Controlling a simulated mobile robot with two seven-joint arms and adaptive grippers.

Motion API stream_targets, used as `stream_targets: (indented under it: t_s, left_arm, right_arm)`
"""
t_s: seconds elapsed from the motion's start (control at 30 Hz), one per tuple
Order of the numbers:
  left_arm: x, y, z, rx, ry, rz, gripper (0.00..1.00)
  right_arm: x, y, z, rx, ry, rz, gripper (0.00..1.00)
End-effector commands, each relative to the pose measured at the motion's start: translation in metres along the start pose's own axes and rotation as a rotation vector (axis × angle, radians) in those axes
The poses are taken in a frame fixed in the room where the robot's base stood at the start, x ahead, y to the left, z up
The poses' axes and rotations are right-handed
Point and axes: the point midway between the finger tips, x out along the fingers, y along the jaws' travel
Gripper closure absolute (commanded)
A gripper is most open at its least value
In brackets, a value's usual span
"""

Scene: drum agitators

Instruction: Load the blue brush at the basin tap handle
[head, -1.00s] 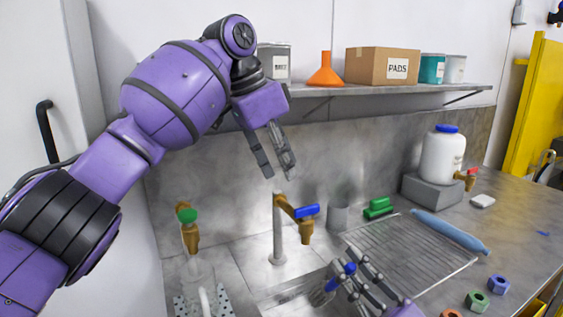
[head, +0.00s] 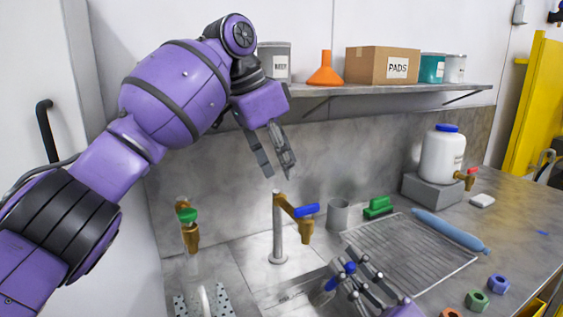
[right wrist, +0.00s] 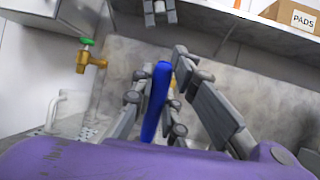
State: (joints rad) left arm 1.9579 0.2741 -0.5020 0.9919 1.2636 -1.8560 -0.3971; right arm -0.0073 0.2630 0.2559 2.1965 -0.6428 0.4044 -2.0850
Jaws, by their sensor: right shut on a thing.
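My right gripper (head: 357,277) is shut on the blue brush (head: 349,268) over the basin. The brush's long blue handle (right wrist: 157,100) stands between the fingers in the right wrist view. Its lower end in the head view is partly hidden by the fingers. The basin tap (head: 279,230) stands behind and to the left of the right gripper, with a blue handle (head: 306,210) on its brass body; brush and tap handle look apart. In the wrist view the tap is mostly hidden behind the brush. My left gripper (head: 281,173) is open and empty, high above the tap.
A brass tap with a green handle (head: 188,215) stands at left. A grey cup (head: 338,214), green block (head: 377,207) and blue roll (head: 448,231) lie around the drainboard (head: 415,262). Coloured nuts (head: 498,284) lie at front right. A shelf (head: 400,88) runs above.

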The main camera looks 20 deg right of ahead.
Motion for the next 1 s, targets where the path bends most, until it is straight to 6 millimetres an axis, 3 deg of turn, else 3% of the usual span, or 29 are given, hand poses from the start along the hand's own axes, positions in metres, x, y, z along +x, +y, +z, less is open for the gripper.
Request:
stream_targets:
  t_s: [0.17,0.73,1.0]
  left_arm:
    - [-0.002,0.001,-0.001,0.001,0.000,-0.002,0.71]
    - [-0.047,0.011,-0.018,0.019,0.006,-0.047,0.71]
    - [-0.051,0.012,-0.019,0.021,0.007,-0.050,0.71]
  right_arm:
    - [-0.001,0.000,0.002,0.000,-0.001,0.000,1.00]
    - [-0.021,0.004,0.054,-0.001,-0.003,0.000,1.00]
    - [-0.024,0.004,0.059,0.000,0.000,0.000,1.00]
